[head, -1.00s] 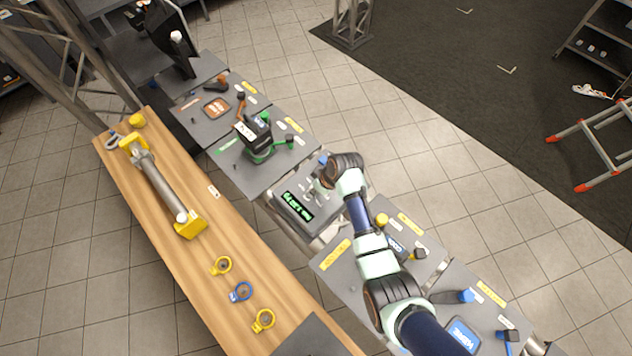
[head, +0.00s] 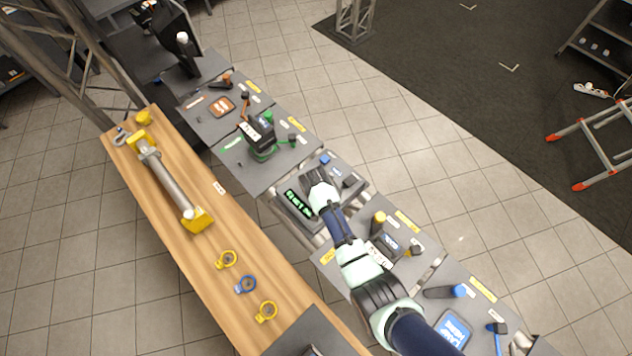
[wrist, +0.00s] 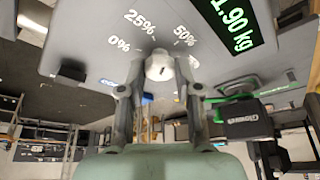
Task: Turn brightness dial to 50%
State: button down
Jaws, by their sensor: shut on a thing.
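The brightness dial (wrist: 159,66) is a small pale metal knob on a grey panel, centred in the wrist view. Printed marks for 0%, 25% and 50% (wrist: 184,36) stand around it. A small dark spot shows on the knob, but I cannot tell which mark it points at. My gripper (wrist: 158,80) has a finger on each side of the dial and is shut on it. In the head view my gripper (head: 316,182) is over the grey console (head: 333,164) and hides the dial.
A green display (head: 298,202) sits beside the dial; in the wrist view it reads 1.90 kg. A blue knob (head: 325,159) and a dark knob (head: 349,181) stand on the same console. A green-trimmed device (head: 262,143) is on the neighbouring panel. A wooden bench (head: 190,240) runs along the left.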

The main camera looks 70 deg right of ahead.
jog(key=m+g, duration=0.1)
jog(key=m, duration=0.1)
jog(key=m+b, duration=0.1)
jog(key=m, duration=0.1)
jog(key=shift+w+f+g, duration=0.1)
jog(key=shift+w+g, duration=0.05)
jog(key=shift+g, duration=0.25)
jog(key=shift+m+g+b, duration=0.4)
jog(key=shift+m+b, duration=0.15)
jog(key=shift+m, duration=0.55)
jog(key=shift+a, duration=0.1)
jog(key=c, duration=0.8)
grip_release()
jog(key=v, duration=1.2)
jog(key=shift+w, duration=0.1)
